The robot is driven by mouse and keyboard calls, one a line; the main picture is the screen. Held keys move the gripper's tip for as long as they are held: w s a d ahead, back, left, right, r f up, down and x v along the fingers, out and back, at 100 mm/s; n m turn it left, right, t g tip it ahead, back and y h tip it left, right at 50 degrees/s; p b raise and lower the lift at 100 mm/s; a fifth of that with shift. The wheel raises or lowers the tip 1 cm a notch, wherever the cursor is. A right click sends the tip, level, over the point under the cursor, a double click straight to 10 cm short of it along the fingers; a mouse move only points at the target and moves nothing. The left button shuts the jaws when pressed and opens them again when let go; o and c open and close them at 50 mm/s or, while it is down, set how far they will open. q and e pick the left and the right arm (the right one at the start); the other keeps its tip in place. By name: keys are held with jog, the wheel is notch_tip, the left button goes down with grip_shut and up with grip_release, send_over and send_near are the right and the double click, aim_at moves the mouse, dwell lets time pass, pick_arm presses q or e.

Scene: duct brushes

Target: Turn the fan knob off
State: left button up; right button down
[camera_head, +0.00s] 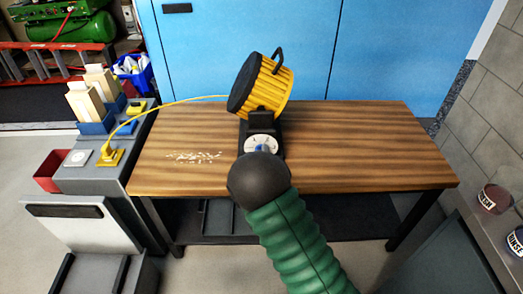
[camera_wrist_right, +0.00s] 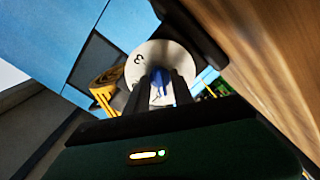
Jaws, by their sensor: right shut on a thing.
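The yellow fan (camera_head: 262,86) with a black front and handle stands on the wooden table. Its round white dial (camera_head: 261,144) is on the base and faces me, with a blue knob (camera_head: 261,148) at its middle. My right arm reaches up from below, and its dark wrist hides the right gripper's fingers in the head view. In the right wrist view the right gripper (camera_wrist_right: 158,92) has its two dark fingers shut on the blue knob (camera_wrist_right: 157,78), in front of the white dial (camera_wrist_right: 150,65) with a "3" on it. My left gripper is in neither view.
The wooden table (camera_head: 370,150) is mostly bare, with whitish scraps (camera_head: 194,156) left of the fan. A yellow cord (camera_head: 165,104) runs to a yellow plug (camera_head: 110,156) on the grey cart at left. Blue cabinets (camera_head: 385,55) stand behind. Cans (camera_head: 494,199) sit at far right.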

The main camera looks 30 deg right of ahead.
jog(key=n+p, duration=0.2)
jog(key=n, duration=0.1)
jog(key=shift+a+r+n+p, duration=0.1)
jog(key=shift+a+n+p, duration=0.05)
jog(key=shift+n+p, duration=0.25)
jog(key=n+p, duration=0.1)
jog(key=n, duration=0.1)
jog(key=shift+n, duration=0.3)
jog(key=shift+f+n+p, duration=0.2)
jog(key=shift+n+p, duration=0.3)
jog(key=shift+f, duration=0.1)
jog(key=c, duration=1.5)
grip_release()
